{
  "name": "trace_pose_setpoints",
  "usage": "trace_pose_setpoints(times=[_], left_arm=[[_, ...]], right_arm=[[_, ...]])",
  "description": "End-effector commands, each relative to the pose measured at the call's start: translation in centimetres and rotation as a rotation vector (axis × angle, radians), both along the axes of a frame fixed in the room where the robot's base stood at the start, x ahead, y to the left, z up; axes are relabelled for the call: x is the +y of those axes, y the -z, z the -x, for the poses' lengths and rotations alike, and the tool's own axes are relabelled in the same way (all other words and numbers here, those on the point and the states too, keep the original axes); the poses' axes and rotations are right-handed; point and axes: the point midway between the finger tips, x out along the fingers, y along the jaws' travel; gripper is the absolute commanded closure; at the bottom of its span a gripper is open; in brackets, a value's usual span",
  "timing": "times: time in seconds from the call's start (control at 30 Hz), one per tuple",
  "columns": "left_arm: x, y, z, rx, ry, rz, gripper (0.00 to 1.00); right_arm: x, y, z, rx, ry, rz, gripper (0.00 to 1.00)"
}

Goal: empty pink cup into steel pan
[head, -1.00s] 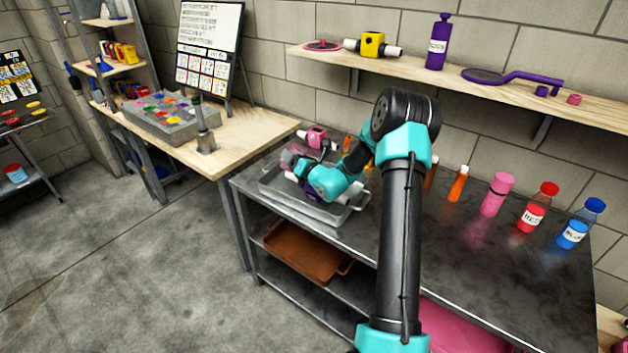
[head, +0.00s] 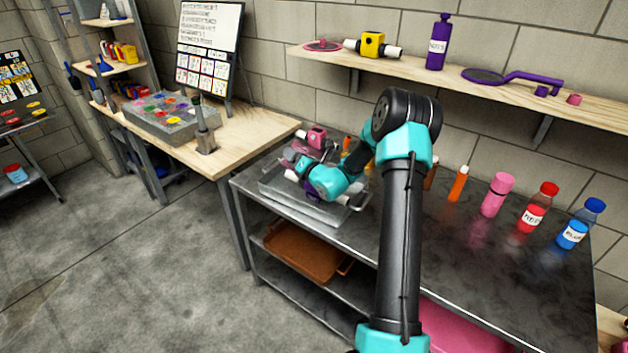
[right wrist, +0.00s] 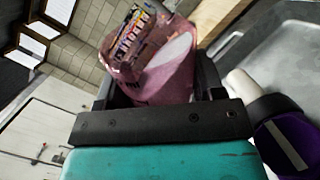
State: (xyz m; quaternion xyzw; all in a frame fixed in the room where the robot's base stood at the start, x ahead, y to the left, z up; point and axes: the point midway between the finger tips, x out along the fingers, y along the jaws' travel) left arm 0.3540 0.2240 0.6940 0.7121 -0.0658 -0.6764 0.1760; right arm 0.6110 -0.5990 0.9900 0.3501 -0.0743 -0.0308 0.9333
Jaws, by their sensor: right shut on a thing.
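My right gripper (head: 296,160) is over the steel pan (head: 306,210) on the metal bench. In the right wrist view the right gripper (right wrist: 165,92) is shut on the translucent pink cup (right wrist: 160,72), which is strongly tilted in that picture. A printed label shows through or on it; I cannot tell what is inside. In the head view the cup is small and mostly hidden by the gripper. The pan's grey surface also shows in the right wrist view (right wrist: 298,55). My left gripper is not in view.
A pink block with a white end (head: 316,138) is behind the gripper. A purple part (right wrist: 287,147) is close beside the gripper in the right wrist view. Orange, pink, red and blue bottles (head: 496,195) stand along the bench's right side. A shelf (head: 440,72) runs above.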

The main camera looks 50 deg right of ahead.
Motion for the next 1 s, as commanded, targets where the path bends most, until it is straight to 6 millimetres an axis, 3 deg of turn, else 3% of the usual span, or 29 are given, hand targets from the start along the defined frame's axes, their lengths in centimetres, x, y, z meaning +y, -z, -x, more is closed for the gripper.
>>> trace_pose_setpoints(times=[1.0], left_arm=[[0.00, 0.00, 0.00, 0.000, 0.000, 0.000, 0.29]], right_arm=[[-0.05, 0.32, 0.01, -0.032, 0.000, -0.125, 0.66]])
